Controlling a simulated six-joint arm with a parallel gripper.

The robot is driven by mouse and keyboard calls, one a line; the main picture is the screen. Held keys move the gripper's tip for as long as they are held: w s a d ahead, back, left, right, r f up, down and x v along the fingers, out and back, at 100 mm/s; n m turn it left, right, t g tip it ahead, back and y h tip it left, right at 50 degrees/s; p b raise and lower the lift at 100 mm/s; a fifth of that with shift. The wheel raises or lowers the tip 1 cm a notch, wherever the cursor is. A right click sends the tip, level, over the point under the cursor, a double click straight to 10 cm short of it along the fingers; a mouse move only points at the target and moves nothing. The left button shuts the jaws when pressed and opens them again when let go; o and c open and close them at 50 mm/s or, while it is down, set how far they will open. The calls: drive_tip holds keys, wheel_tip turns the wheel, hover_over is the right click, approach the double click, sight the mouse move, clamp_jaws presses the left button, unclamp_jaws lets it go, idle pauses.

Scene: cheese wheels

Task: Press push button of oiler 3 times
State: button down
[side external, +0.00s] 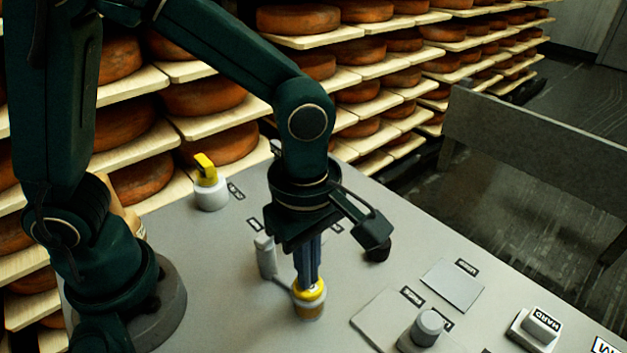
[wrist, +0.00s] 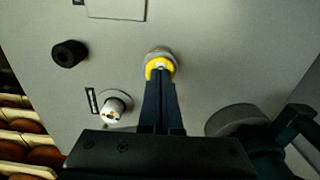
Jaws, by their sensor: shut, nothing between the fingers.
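The oiler (side external: 309,311) is a small upright fitting with a yellow ring around its top, standing on the grey panel. It also shows in the wrist view (wrist: 150,65), at the upper middle. My gripper (side external: 309,284) points down over it, its fingers together and empty. The fingertips (wrist: 160,76) overlap the yellow top in both views and appear to be at or touching the button. The fingers hide most of the button, so I cannot tell whether it is pressed in.
A grey post (side external: 265,258) stands close left of the oiler. A black knob (side external: 377,250) is behind right, and a yellow-handled switch (side external: 208,183) is behind left. A grey knob (side external: 427,328) and raised plates lie to the right. Shelves of cheese wheels (side external: 204,97) stand behind the panel.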

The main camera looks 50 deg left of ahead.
wheel_tip(320, 180, up, 14)
idle(0.6)
idle(0.5)
drive_tip(key=s+a+r+t, duration=0.2)
drive_tip(key=a, duration=0.5)
drive_tip(key=s+a+f+m+t, duration=0.1)
drive_tip(key=a+f+m, duration=0.1)
drive_tip(key=m, duration=0.7)
drive_tip(key=s+a+f+m+t, duration=0.1)
drive_tip(key=f+m, duration=0.3)
drive_tip(key=m, duration=0.5)
drive_tip(key=shift+a+f+t, duration=0.3)
drive_tip(key=shift+a+t, duration=0.4)
drive_tip(key=shift+t, duration=0.1)
